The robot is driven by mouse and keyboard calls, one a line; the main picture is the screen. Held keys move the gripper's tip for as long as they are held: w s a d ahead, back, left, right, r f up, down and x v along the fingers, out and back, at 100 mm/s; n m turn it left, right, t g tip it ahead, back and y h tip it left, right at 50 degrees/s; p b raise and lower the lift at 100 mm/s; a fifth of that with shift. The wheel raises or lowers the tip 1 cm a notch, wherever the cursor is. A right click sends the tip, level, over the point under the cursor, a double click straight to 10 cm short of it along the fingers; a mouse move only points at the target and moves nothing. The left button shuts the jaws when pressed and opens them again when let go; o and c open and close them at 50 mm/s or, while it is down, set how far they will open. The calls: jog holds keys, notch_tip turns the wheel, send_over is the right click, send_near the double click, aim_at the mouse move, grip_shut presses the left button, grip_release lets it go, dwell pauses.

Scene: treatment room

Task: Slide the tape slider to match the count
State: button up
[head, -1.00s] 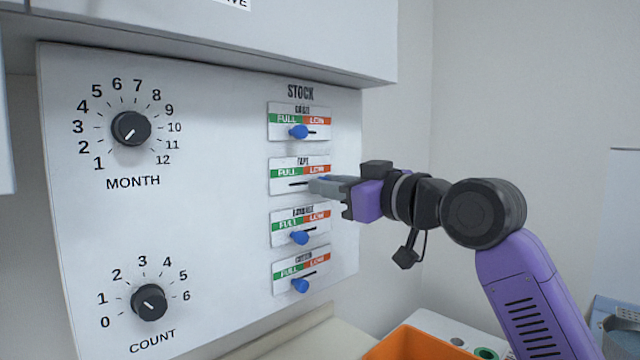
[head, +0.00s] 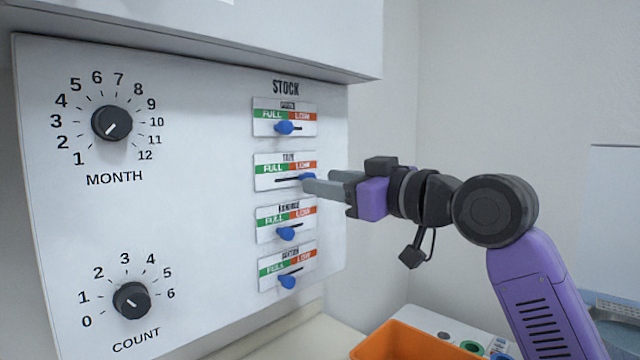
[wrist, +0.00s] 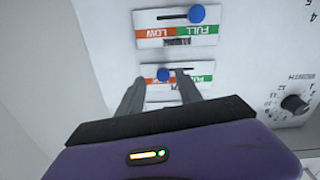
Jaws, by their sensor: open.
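The tape slider plate (head: 262,181) is second from the top in the STOCK column, with a green FULL half on the left and a red LOW half on the right. Its blue knob (head: 307,177) is at the LOW end of the slot. My gripper (head: 318,181) is open just in front of that end. In the wrist view, which is upside down, the tape knob (wrist: 163,75) shows between the spread fingers. The COUNT dial (head: 132,300) is at lower left, numbered 0 to 6; its white mark is too small to read surely.
The gauze slider knob (head: 284,127) is above; the knobs of the third slider (head: 286,233) and bottom slider (head: 287,281) are below. The MONTH dial (head: 112,123) is at upper left. An orange bin (head: 400,343) stands below my arm. An overhanging cabinet (head: 300,35) is above.

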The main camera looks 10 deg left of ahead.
jog(key=v, duration=0.5)
jog(key=shift+b, duration=0.3)
jog(key=shift+r, duration=0.1)
